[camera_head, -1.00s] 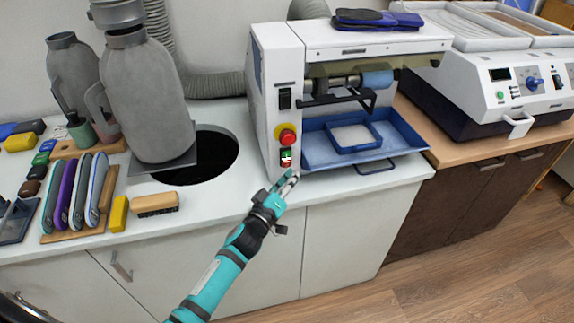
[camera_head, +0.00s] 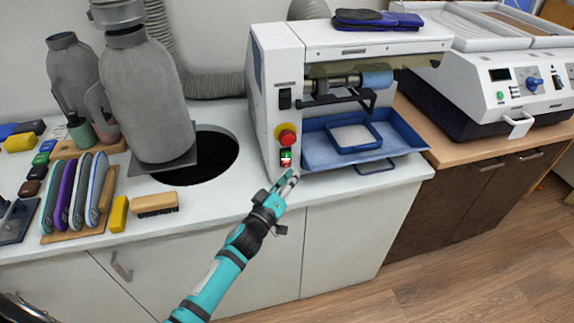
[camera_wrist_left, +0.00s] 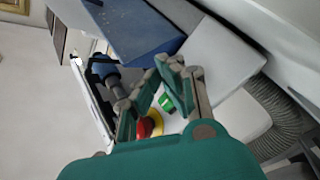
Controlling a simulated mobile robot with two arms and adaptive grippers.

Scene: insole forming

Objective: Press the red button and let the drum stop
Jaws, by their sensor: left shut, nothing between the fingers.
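The machine (camera_head: 270,75) carries a two-part switch with a green button (camera_head: 286,154) above a red button (camera_head: 286,163). Above the switch is a red mushroom knob (camera_head: 287,136) on a yellow base. The drum (camera_head: 377,79) is a light blue roller on a shaft at the machine's front; I cannot tell whether it turns. My left gripper (camera_head: 289,179) is shut and empty, its tips just below and in front of the switch. I cannot tell whether they touch it. The left wrist view shows the red knob (camera_wrist_left: 146,127) and green button (camera_wrist_left: 168,104) beyond the fingers. My right gripper is not in view.
A blue tray (camera_head: 400,147) sits under the drum. A dark round hole (camera_head: 222,160) and a grey canister (camera_head: 145,100) are to the left. A brush (camera_head: 155,204) and a yellow block (camera_head: 119,214) lie near the counter's front edge. Another white machine (camera_head: 480,85) stands at right.

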